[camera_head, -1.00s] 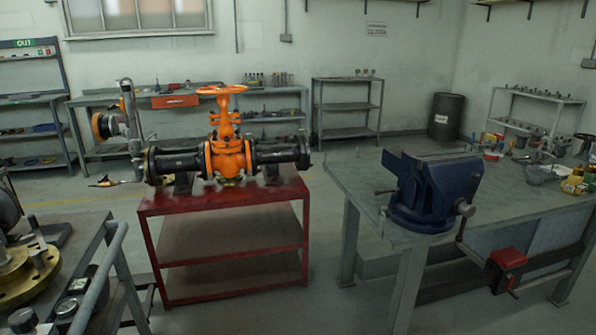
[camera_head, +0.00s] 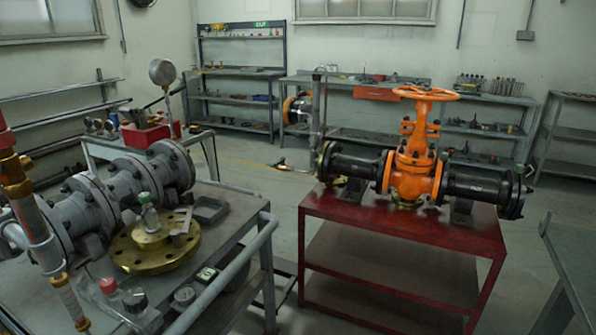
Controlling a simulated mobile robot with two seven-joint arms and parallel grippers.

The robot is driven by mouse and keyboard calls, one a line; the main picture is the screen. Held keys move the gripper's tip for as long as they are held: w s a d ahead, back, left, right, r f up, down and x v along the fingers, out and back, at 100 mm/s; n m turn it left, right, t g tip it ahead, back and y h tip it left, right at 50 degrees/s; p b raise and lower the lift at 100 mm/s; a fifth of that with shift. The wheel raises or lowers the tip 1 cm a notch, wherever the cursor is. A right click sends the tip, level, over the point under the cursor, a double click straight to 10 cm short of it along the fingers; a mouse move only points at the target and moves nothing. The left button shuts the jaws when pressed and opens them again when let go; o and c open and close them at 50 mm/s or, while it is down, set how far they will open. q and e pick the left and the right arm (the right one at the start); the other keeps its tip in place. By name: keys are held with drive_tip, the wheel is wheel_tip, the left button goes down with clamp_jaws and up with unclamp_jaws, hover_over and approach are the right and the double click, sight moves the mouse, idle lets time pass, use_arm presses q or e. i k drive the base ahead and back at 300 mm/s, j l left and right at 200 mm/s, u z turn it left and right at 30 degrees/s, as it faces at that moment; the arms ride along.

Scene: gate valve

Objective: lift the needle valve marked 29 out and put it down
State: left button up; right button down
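I cannot make out a needle valve marked 29; no such number is readable in the head view. Small fittings, too small to tell apart, sit on the rack (camera_head: 242,71) with the green OUT sign at the back. A small fitting with a green top (camera_head: 147,205) stands on a brass flange (camera_head: 135,258) on the cart at left; I cannot tell what it is. Neither of my grippers is in view.
An orange gate valve (camera_head: 413,165) between black pipes rests on a red table (camera_head: 395,230). The grey cart (camera_head: 225,240) at left carries grey flanged pipework (camera_head: 125,185) and gauges. A red bin (camera_head: 147,134) stands behind. Open floor shows between cart and back rack.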

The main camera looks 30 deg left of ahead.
sight(151, 220)
drive_tip(key=i+l+u, duration=0.1)
drive_tip(key=i+u, duration=0.25)
drive_tip(key=u, duration=0.15)
drive_tip(key=i+l+u, duration=0.2)
drive_tip(key=u, duration=0.25)
drive_tip(key=i+l+u, duration=0.35)
drive_tip(key=u, duration=0.15)
drive_tip(key=i+l+u, duration=0.2)
drive_tip(key=l+u, duration=0.3)
drive_tip(key=i+j, duration=0.05)
drive_tip(key=j, duration=0.05)
